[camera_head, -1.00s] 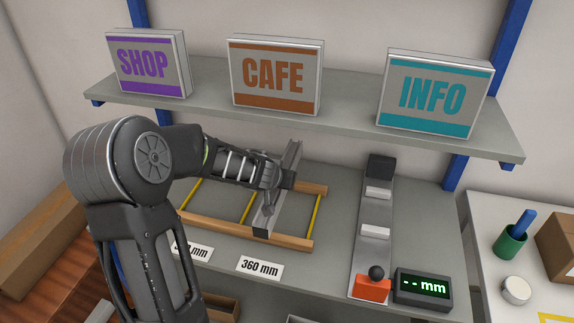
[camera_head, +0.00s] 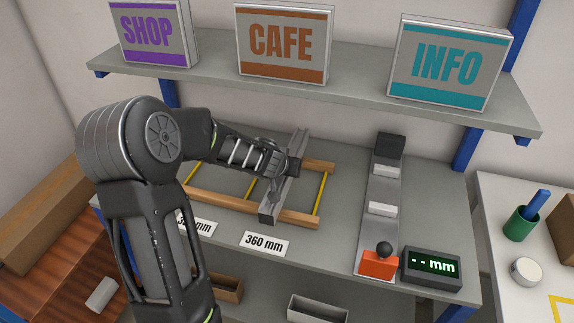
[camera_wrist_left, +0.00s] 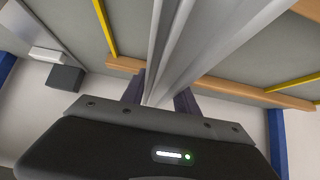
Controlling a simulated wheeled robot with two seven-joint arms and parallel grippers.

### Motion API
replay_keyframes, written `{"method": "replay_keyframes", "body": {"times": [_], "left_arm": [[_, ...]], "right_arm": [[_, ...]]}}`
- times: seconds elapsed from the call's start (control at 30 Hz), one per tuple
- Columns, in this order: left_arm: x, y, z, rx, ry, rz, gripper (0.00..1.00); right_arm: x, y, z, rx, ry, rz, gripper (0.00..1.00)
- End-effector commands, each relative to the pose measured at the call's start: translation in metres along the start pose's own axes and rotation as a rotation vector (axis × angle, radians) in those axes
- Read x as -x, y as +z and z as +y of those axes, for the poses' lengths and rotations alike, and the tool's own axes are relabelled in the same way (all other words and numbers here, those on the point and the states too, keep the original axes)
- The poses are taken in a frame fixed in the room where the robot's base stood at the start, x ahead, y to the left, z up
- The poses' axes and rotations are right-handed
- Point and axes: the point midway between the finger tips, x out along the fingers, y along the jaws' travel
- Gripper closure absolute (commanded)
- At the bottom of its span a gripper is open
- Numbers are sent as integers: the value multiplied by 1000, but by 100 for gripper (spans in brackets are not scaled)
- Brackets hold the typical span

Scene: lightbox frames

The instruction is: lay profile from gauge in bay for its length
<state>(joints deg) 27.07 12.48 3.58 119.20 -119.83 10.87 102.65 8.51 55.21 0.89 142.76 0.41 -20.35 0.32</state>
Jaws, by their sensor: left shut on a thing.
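My left gripper (camera_head: 283,172) is shut on a long grey metal profile (camera_head: 271,208). The profile also shows in the left wrist view (camera_wrist_left: 205,45) between the fingers. It lies front to back over the wooden rack's rails (camera_head: 290,214), between the middle yellow strip (camera_head: 251,188) and the right yellow strip (camera_head: 320,192), in the bay behind the "360 mm" label (camera_head: 264,244). Its near end reaches past the front rail; I cannot tell whether it touches the rails. The gauge (camera_head: 378,228) at right is empty, and its display (camera_head: 432,268) reads "-- mm". My right gripper is out of view.
A shelf (camera_head: 360,92) with SHOP, CAFE and INFO signs runs above the bench's back. A second label (camera_head: 197,225) is partly hidden by my arm. Open bins (camera_head: 318,308) sit below the front edge. A side table at right holds a green cup (camera_head: 521,224).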

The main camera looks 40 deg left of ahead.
Motion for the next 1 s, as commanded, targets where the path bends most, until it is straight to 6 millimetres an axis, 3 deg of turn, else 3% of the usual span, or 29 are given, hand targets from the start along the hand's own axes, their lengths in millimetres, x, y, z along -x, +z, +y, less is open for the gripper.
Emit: {"method": "replay_keyframes", "body": {"times": [1.0], "left_arm": [[-12, 11, 0, 0, 0, 3, 100]], "right_arm": [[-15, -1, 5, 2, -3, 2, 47]]}}
